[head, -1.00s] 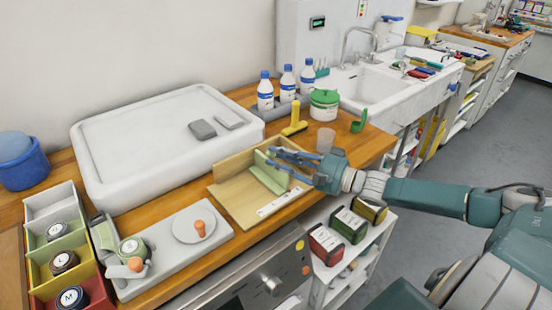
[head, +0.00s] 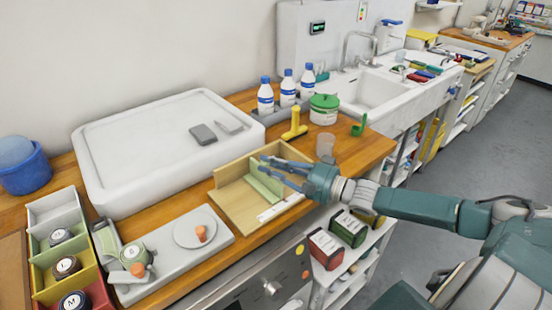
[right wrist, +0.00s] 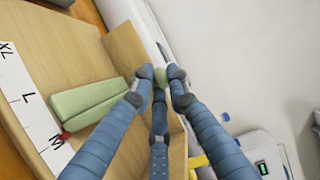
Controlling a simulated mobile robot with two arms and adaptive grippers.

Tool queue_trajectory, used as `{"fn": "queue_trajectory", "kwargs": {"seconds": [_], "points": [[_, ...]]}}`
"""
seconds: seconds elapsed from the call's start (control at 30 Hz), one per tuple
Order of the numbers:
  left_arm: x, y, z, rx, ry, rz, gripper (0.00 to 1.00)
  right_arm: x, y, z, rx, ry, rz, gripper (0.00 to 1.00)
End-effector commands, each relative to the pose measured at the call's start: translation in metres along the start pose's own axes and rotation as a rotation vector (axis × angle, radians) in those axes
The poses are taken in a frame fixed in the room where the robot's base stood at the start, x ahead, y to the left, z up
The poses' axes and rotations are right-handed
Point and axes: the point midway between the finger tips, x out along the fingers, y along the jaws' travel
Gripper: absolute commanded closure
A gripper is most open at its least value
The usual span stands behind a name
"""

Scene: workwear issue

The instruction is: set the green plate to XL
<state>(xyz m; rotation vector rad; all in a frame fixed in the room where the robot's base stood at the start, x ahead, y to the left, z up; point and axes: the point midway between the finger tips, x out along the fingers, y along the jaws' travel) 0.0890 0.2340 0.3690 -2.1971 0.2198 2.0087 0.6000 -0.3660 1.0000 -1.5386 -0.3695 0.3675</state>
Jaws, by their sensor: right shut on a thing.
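The green plate (head: 262,190) stands in a light wooden box (head: 232,203) on the counter. In the right wrist view the plate (right wrist: 88,108) lies across the box floor, with a red pointer (right wrist: 65,135) at its end. The pointer is beside the M on the white scale strip (right wrist: 28,104), which reads XL, L, M. My right gripper (head: 272,166) reaches over the box from the right. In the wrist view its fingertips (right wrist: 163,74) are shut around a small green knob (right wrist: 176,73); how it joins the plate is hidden. My left gripper is out of view.
A large white tray (head: 130,125) fills the counter behind. A yellow tool (head: 295,124), a green-lidded tub (head: 324,110) and a clear cup (head: 325,145) stand close behind the box. A grey base (head: 206,251) with orange-knobbed parts is on the left, beside coloured bins (head: 42,215).

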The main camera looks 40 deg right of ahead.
Motion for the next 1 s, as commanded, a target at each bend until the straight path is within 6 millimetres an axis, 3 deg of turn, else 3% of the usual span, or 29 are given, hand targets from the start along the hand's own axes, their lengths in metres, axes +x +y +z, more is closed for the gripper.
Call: {"fn": "queue_trajectory", "kwargs": {"seconds": [0.03,0.1,0.33,0.73,0.77,1.0], "points": [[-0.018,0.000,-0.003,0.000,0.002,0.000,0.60,0.005,-0.010,0.014,0.010,-0.003,-0.004,1.00],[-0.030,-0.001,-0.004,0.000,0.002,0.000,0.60,0.013,-0.011,0.032,0.011,-0.003,-0.005,1.00],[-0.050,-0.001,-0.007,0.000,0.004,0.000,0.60,0.030,-0.006,0.074,0.005,-0.002,-0.003,1.00],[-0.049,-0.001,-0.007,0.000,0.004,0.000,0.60,0.033,-0.003,0.081,-0.002,-0.002,-0.004,1.00],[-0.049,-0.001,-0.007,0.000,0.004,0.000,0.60,0.033,-0.003,0.081,-0.001,-0.002,-0.004,0.78],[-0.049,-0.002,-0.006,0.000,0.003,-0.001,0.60,0.033,-0.002,0.080,0.000,-0.002,-0.001,0.78]]}}
